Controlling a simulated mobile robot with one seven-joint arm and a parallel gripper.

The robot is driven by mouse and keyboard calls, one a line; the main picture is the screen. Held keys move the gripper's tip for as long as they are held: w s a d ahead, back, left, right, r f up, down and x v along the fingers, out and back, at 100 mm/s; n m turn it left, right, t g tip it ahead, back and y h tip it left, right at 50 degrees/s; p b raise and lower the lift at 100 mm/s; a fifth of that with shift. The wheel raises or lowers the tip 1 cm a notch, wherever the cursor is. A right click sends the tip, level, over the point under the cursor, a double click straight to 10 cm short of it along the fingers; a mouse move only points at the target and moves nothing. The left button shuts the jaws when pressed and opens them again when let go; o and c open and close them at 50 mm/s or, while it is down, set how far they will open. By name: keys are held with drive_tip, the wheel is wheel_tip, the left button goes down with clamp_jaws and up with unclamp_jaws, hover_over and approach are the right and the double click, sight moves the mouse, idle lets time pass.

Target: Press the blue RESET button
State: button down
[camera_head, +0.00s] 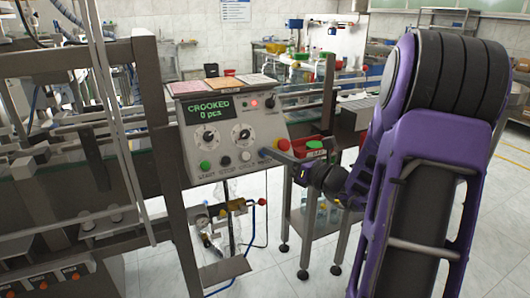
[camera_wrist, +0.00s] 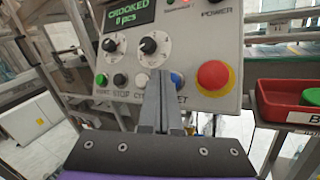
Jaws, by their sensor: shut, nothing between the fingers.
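The blue RESET button (camera_wrist: 177,79) is on the lower row of the grey control panel (camera_head: 226,128), between a white button and the red mushroom button. In the wrist view it is partly covered by my gripper's fingers, and its label is half hidden. My gripper (camera_wrist: 160,76) is shut and empty, its fingertips just left of the blue button in that view. In the head view my gripper (camera_head: 268,152) reaches in from the right, its tips at the button's place. I cannot tell whether they touch it. The panel's display (camera_head: 209,109) reads "CROOKED 0 pcs".
The red mushroom button (camera_wrist: 213,75) sits close to the right of my fingers. The white button (camera_wrist: 142,80), black STOP button (camera_wrist: 120,80) and green START button (camera_wrist: 101,80) are to the left. A red bin (camera_wrist: 287,106) stands right of the panel. A red lamp (camera_head: 254,103) shows.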

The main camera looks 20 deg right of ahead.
drive_tip(key=shift+w+f, duration=0.1)
idle(0.3)
drive_tip(key=shift+w+f, duration=0.15)
drive_tip(key=shift+w, duration=0.15)
drive_tip(key=shift+w+f, duration=0.25)
drive_tip(key=shift+w, duration=0.05)
idle(0.7)
drive_tip(key=shift+r, duration=0.1)
drive_tip(key=shift+s+r+p, duration=0.4)
drive_tip(key=shift+s+p, duration=0.05)
drive_tip(key=shift+s, duration=0.25)
drive_tip(key=s+r+p, duration=0.1)
drive_tip(key=s, duration=0.1)
drive_tip(key=s+r+p, duration=0.1)
drive_tip(key=s+p, duration=0.1)
drive_tip(key=shift+r, duration=0.4)
